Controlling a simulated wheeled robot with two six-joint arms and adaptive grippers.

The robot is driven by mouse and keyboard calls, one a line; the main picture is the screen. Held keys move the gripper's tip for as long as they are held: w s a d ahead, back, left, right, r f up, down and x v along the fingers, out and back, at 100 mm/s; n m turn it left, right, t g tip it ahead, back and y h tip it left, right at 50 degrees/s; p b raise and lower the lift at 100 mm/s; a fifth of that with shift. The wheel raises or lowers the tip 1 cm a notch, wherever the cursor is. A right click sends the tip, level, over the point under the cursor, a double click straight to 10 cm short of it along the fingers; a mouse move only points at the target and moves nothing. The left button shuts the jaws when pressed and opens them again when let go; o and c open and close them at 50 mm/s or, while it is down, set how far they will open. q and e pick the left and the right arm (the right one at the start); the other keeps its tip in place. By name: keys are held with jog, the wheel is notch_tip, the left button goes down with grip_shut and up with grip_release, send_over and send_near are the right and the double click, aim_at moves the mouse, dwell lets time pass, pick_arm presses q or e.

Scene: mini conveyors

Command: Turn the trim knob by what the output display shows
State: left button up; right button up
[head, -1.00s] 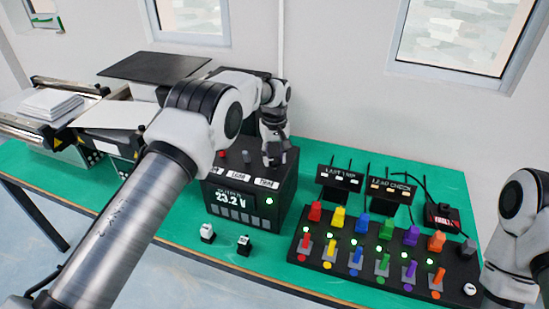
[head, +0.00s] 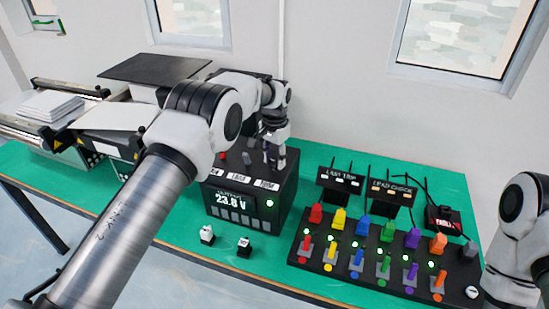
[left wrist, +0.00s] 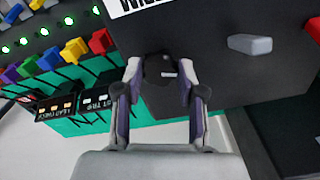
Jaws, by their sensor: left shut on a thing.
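A black power box (head: 238,228) stands on the green bench, and its lit output display (head: 231,201) reads about 23 V; the last digit is hard to tell, 0 or 8. My left gripper (head: 274,160) is over the right end of the box's top, above a label that seems to read TRIM. In the left wrist view the left gripper (left wrist: 160,75) has its fingers closed around the dark trim knob (left wrist: 161,66), which carries a short white mark. The fingers partly hide the knob. My right arm shows at the right edge; its gripper is out of sight.
A grey knob (left wrist: 250,44) sits beside the trim knob, with a red one (head: 222,155) farther left. Conveyors (head: 100,140) stand left.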

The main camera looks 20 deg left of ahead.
aim_at(275, 161)
pick_arm(q)
jog(key=shift+s+f+m, duration=0.15)
jog(key=shift+f+m, duration=0.15)
jog(key=shift+m, duration=0.8)
jog(key=o, duration=1.1)
jog(key=shift+o, duration=0.2)
jog(key=shift+w+r, duration=0.1)
jog(key=shift+w, duration=0.1)
notch_tip(275, 161, up, 12)
